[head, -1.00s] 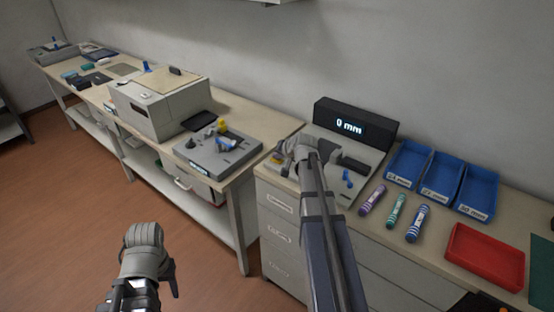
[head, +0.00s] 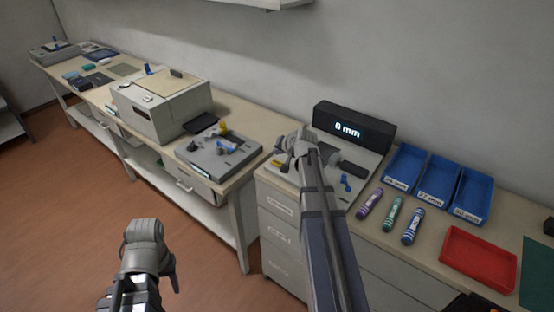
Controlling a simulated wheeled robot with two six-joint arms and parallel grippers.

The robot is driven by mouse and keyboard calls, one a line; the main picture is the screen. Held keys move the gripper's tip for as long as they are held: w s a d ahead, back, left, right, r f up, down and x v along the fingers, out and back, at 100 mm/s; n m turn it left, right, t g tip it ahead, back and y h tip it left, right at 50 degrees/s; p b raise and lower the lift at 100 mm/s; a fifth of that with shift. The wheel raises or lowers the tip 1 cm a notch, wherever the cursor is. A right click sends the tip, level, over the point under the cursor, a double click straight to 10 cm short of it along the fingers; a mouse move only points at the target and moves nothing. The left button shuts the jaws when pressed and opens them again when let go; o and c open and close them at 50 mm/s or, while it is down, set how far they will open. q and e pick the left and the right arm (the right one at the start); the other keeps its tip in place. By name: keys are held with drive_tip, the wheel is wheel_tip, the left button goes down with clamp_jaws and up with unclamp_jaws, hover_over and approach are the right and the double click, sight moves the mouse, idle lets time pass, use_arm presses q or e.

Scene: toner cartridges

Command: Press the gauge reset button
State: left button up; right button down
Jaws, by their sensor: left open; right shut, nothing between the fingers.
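The gauge stands on the right-hand bench, with a black display (head: 352,129) reading "0 mm" at its back and a light grey base (head: 371,160). A dark block (head: 352,169) and a small blue part (head: 346,183) sit on the base. A yellow part (head: 278,163) shows at the left of the base, partly behind my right gripper. My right gripper (head: 285,158) is over the left part of the gauge, shut and empty; contact cannot be told. The reset button cannot be clearly made out. My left gripper (head: 135,296) is low at the left, open, away from the benches.
Three blue trays (head: 484,198), three striped cartridges (head: 393,213) and a red tray (head: 449,264) lie right of the gauge. On the left bench are a grey fixture (head: 226,163) and a printer-like box (head: 155,112). A shelf edge (head: 285,4) hangs above.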

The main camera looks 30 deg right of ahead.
drive_tip(key=shift+r+p, duration=1)
drive_tip(key=shift+r, duration=0.4)
drive_tip(key=shift+f, duration=0.1)
drive_tip(key=s+a+f+n+g+y, duration=0.1)
drive_tip(key=s+a+f+n+g, duration=0.15)
drive_tip(key=a, duration=0.55)
drive_tip(key=s+a+f+n+g, duration=0.15)
drive_tip(key=s+a, duration=0.25)
drive_tip(key=a, duration=0.5)
drive_tip(key=s+a+f+n+g+y, duration=0.1)
drive_tip(key=s+a+n, duration=0.2)
drive_tip(key=a, duration=0.5)
drive_tip(key=s+a+n+g+h, duration=0.1)
drive_tip(key=s+a+n+g, duration=0.1)
drive_tip(key=s+a, duration=0.4)
drive_tip(key=s+a+f+n+g+h, duration=0.1)
drive_tip(key=s+a+n, duration=0.3)
drive_tip(key=s, duration=0.6)
drive_tip(key=shift+s+a+f+g+h, duration=0.25)
drive_tip(key=shift+s+a+g+h, duration=0.2)
drive_tip(key=shift+a+g, duration=0.4)
